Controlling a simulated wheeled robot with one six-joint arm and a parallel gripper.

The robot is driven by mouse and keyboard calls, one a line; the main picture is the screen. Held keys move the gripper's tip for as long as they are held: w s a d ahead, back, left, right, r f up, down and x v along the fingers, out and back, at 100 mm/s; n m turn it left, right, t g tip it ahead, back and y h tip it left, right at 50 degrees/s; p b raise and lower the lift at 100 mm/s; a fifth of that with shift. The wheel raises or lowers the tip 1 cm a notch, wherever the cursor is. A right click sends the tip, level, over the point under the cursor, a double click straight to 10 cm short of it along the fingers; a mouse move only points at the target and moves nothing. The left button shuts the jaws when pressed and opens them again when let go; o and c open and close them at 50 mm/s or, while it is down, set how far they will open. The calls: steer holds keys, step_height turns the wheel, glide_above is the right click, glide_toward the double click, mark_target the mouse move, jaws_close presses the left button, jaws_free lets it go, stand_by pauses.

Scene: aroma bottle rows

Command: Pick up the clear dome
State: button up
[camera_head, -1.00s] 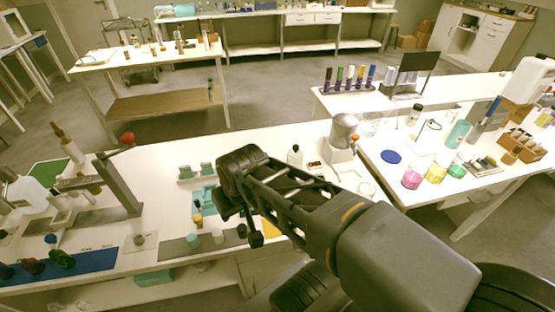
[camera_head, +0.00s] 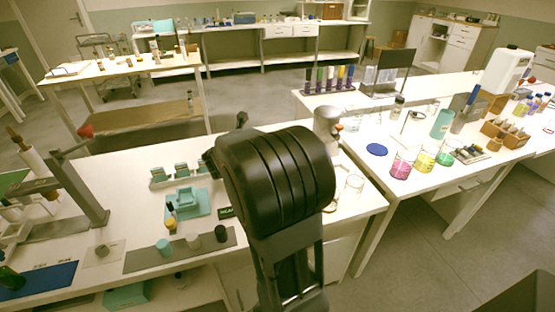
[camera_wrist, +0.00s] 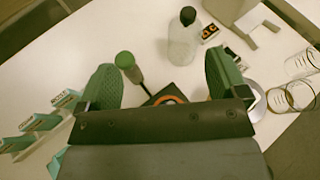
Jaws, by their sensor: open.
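I cannot pick out the clear dome with certainty. Clear glassware (camera_wrist: 302,63) stands at the right of the wrist view, with another clear round piece (camera_wrist: 290,97) in front of it; I cannot tell whether either is the dome. Clear glass also shows at the bench's right edge in the head view (camera_head: 354,185). My gripper (camera_wrist: 160,62) is open, its two green-padded fingers wide apart with nothing held. A clear bottle with a black cap (camera_wrist: 183,45) stands beyond the fingertips. In the head view my arm hides the fingers and part of the bench.
A green-capped item (camera_wrist: 126,61) and a dark square with an orange ring (camera_wrist: 168,98) show between the fingers. Teal racks (camera_wrist: 40,122) are at left. A grey-white device (camera_head: 326,125) stands behind my arm. Coloured beakers (camera_head: 401,166) stand on the right bench.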

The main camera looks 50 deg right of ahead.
steer(key=shift+w+d+f+m+g+h, duration=0.1)
steer(key=shift+w+d+f+m+g, duration=0.35)
steer(key=shift+d+f, duration=1.3)
steer(key=shift+w+d+f+m+g+h, duration=0.15)
steer(key=shift+d+f+m, duration=0.35)
steer(key=shift+d, duration=2.5)
steer(key=shift+w+d+f+m+g+h, duration=0.15)
steer(key=shift+d+f+m+g, duration=0.5)
steer(key=shift+d, duration=1.7)
steer(key=shift+f+t, duration=0.25)
steer(key=shift+f, duration=0.1)
steer(key=c, duration=1.2)
